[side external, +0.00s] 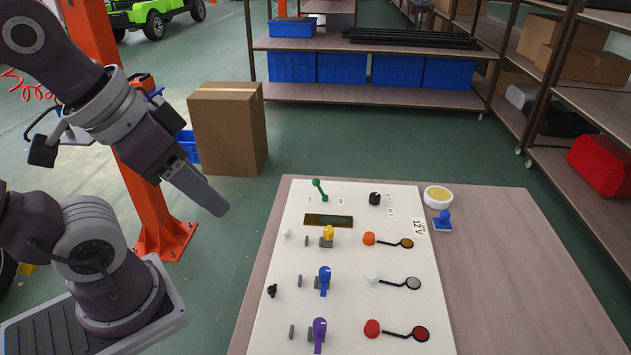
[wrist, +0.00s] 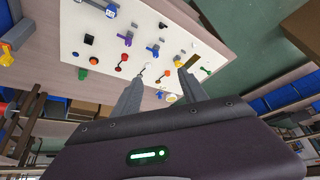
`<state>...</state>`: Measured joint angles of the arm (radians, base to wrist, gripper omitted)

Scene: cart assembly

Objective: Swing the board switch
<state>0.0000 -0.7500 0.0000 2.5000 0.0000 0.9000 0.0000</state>
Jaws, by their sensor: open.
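Blue, purple and yellow levers (side external: 324,281) and red, white and orange round parts (side external: 371,277) rise from the board. The table's right side (side external: 520,270) is clear.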

